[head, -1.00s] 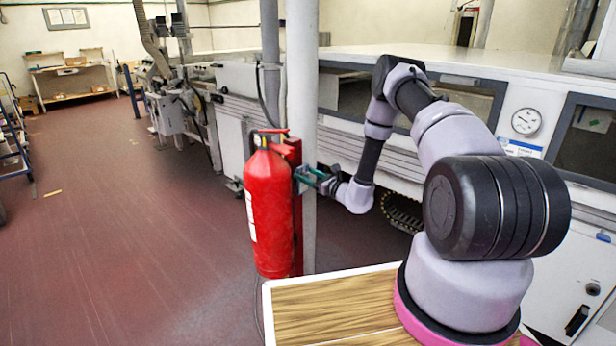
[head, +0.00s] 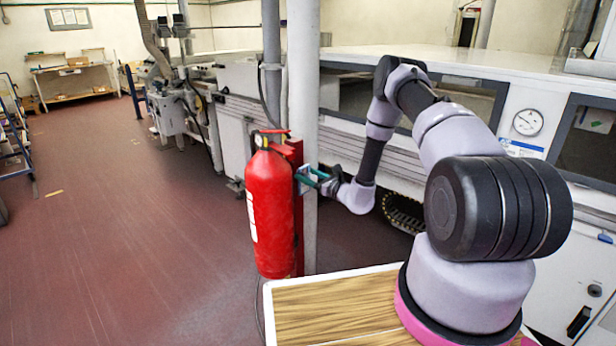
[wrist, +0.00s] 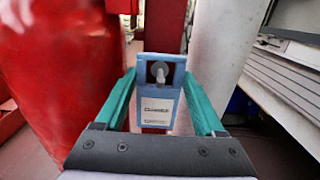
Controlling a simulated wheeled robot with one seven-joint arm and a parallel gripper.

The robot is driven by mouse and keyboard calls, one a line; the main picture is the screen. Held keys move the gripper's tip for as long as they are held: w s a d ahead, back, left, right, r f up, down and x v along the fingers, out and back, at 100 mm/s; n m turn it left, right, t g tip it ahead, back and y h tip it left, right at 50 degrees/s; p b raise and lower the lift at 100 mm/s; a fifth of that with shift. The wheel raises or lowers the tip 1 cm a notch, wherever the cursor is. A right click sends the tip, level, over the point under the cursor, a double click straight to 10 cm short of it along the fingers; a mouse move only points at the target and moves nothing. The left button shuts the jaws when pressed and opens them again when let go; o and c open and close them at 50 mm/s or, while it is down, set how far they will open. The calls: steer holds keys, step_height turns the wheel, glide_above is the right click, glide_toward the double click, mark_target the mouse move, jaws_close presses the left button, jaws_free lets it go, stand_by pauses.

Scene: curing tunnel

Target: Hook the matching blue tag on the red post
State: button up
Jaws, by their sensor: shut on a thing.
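The blue tag (wrist: 158,132) is upright between the two teal fingers of my gripper (wrist: 162,108) in the wrist view. It has a white printed label, too blurred to read, and a hole near its top. A pale grey peg (wrist: 162,76) shows at the hole; I cannot tell how far it passes through. The red post (wrist: 166,26) stands right behind the tag. In the head view, my gripper (head: 312,178) is shut on the tag beside the red post (head: 298,225), which the extinguisher partly hides.
A red fire extinguisher (head: 270,215) stands just left of the post, close to my gripper. A pale round column (head: 304,80) rises behind it. The long white machine (head: 460,60) fills the right. Open red floor (head: 120,240) lies to the left.

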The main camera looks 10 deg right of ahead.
steer(key=shift+f, duration=0.8)
stand_by(0.7)
steer(key=o, duration=1.5)
steer(key=shift+o, duration=0.2)
